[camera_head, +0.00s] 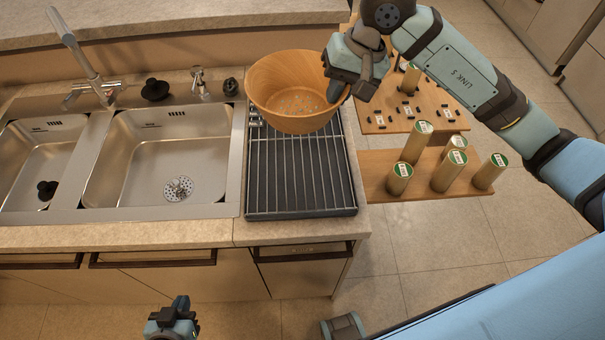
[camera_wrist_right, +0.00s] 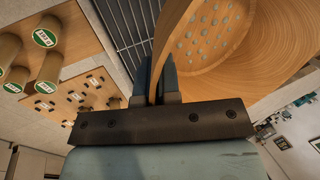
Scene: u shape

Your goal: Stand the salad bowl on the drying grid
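The salad bowl (camera_head: 292,92) is a round wooden bowl with small pale spots inside its bottom. It is over the far end of the drying grid (camera_head: 300,177), a dark tray with metal bars beside the sink. I cannot tell whether it touches the grid. My right gripper (camera_head: 337,88) is at the bowl's right rim. In the right wrist view its fingers (camera_wrist_right: 160,82) stand on both sides of the bowl wall (camera_wrist_right: 172,45), shut on it. My left gripper (camera_head: 178,312) is low in front of the counter, away from the bowl; its opening is unclear.
The double sink (camera_head: 160,160) with its tap (camera_head: 80,60) is left of the grid. Several green-topped cylinders (camera_head: 450,170) stand on a wooden shelf at right, with a wooden board of small dark pieces (camera_head: 408,110) behind. The near part of the grid is clear.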

